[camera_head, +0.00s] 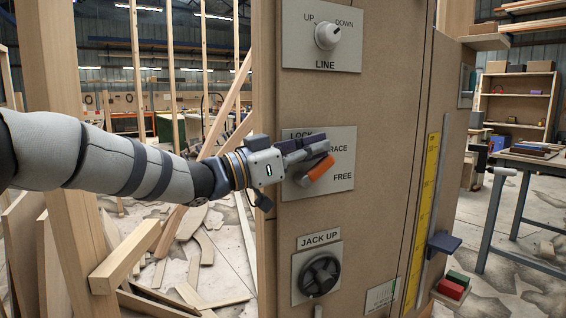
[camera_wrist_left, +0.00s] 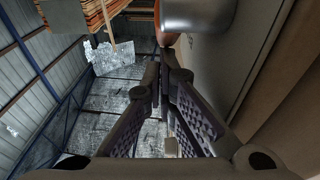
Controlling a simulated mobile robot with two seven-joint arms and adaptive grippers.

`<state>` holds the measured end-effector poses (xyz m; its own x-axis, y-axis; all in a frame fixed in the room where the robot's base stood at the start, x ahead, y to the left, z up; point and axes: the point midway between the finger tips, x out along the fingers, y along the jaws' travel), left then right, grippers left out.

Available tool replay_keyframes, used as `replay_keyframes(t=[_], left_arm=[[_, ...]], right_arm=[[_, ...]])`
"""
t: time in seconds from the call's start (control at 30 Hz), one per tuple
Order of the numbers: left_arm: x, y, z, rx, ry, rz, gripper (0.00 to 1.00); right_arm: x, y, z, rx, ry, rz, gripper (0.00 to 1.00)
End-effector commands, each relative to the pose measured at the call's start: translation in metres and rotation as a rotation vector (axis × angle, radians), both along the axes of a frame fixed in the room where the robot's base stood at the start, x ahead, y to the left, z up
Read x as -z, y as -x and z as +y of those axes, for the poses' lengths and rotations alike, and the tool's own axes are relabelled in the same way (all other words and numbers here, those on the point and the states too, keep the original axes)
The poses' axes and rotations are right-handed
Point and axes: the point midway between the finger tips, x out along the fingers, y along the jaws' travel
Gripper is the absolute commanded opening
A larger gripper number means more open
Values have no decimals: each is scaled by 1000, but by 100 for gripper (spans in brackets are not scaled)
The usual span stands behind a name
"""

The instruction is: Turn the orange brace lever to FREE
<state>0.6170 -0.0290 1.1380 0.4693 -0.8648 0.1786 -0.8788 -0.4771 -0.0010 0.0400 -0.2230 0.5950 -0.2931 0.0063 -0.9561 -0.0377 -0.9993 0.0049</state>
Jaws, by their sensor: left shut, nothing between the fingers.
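The orange brace lever (camera_head: 320,168) sits on a grey plate (camera_head: 343,182) on the tan panel. Its orange handle slants up and to the right from a grey hub. In the left wrist view the shut fingers (camera_wrist_left: 163,68) lie below a strip of the orange lever (camera_wrist_left: 169,22) and the silver hub (camera_wrist_left: 198,14). My right gripper is out of view.
A LINE knob (camera_head: 327,36) is above the plate, and a black JACK UP handwheel (camera_head: 319,275) is below it. A yellow scale (camera_head: 424,220) runs down the panel's right side. A wooden post (camera_head: 68,120) and loose boards stand at left, near my arm.

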Motion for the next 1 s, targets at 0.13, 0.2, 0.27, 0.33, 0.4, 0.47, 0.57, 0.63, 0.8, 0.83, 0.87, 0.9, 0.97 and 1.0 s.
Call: replay_keyframes(t=[0.13,0.2,0.27,0.33,0.4,0.47,0.57,0.63,0.8,0.83,0.87,0.9,0.97,1.0], left_arm=[[0,-1,-2,0,-28,13,0],[0,-1,-2,0,-37,18,0],[1,-1,-3,0,-43,22,0],[1,-2,-3,0,-48,26,0],[2,-2,-3,0,-52,28,0],[2,-2,-3,0,-55,30,0],[2,-2,-4,0,-58,31,0],[2,-2,-4,0,-59,33,0],[2,-2,-4,0,-61,34,0],[2,-2,-4,0,-61,34,0],[2,-2,-4,0,-61,34,0],[2,-2,-4,0,-61,34,0],[2,-2,-4,0,-61,34,0],[2,-2,-4,0,-61,34,0]], right_arm=[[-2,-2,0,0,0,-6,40],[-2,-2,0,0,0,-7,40],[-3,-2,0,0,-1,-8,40],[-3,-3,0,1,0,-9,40],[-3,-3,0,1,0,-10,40],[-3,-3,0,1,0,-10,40],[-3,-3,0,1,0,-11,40],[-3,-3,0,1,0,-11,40],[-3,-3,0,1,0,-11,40],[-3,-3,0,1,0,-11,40],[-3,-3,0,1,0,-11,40],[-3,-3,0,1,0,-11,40],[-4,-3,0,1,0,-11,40],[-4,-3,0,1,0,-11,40]])
